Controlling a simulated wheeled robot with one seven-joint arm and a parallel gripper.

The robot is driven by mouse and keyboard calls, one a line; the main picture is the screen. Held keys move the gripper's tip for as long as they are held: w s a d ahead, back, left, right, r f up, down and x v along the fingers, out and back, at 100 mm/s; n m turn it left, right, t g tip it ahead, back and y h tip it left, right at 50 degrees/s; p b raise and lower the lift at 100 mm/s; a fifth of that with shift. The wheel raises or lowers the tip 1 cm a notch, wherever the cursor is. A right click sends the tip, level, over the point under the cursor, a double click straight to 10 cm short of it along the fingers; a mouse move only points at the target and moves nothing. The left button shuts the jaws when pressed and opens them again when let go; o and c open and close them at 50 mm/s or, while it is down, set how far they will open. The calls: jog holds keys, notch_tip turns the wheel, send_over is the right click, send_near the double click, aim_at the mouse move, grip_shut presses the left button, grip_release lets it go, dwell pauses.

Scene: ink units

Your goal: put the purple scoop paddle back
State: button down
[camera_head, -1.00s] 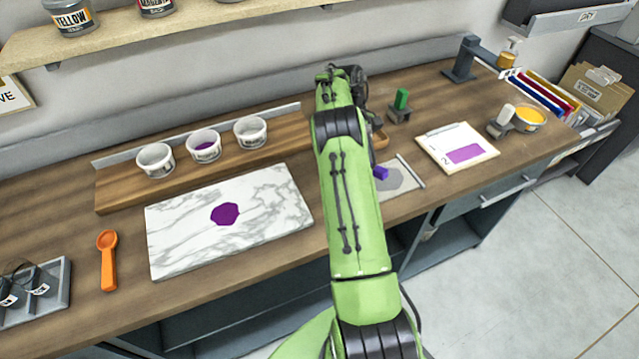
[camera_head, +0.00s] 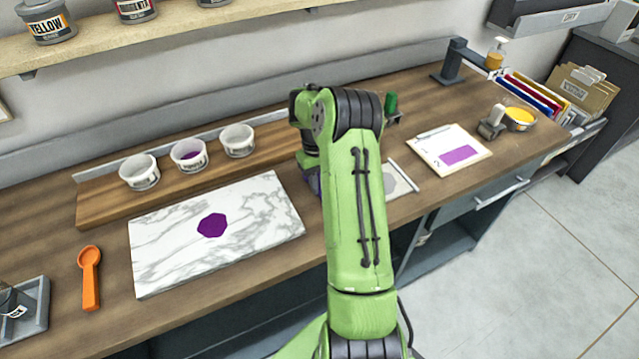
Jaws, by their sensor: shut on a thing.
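My green arm reaches over the counter and hides most of my gripper (camera_head: 312,180). A dark part of it shows just left of the arm, low over the counter right of the marble slab. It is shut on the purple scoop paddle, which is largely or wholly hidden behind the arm. A purple ink patch (camera_head: 212,225) lies on the white marble slab (camera_head: 165,265). An orange scoop paddle (camera_head: 90,278) lies on the counter left of the slab. A grey mat (camera_head: 396,182) shows partly right of the arm.
Three white tubs (camera_head: 140,171) stand on a wooden riser (camera_head: 105,205) behind the slab; the middle one holds purple ink. A grey tray (camera_head: 35,318) is front left.

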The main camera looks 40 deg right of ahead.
jog(key=c, duration=0.9)
grip_release()
jog(key=shift+c, duration=0.2)
notch_tip(320, 180, up, 12)
jog(key=w+p, duration=0.2)
jog(key=p, duration=0.1)
jog(key=s+a+r+n+t+h, duration=0.1)
jog(key=a+r, duration=0.5)
jog(key=r, duration=0.2)
jog(key=s+a+r+n+t+h, duration=0.1)
jog(key=s+a+r+t, duration=0.1)
jog(key=s+a+r, duration=0.35)
jog(key=s+a+r+n+t, duration=0.1)
jog(key=s+a+r+t, duration=0.1)
jog(key=s+a, duration=0.6)
jog(key=s+a+f+t+y, duration=0.1)
jog(key=s+a+f+t, duration=0.1)
jog(key=s+a, duration=0.4)
jog(key=shift+s+a+f, duration=0.3)
jog(key=shift+s+f, duration=0.05)
jog(key=shift+s, duration=0.4)
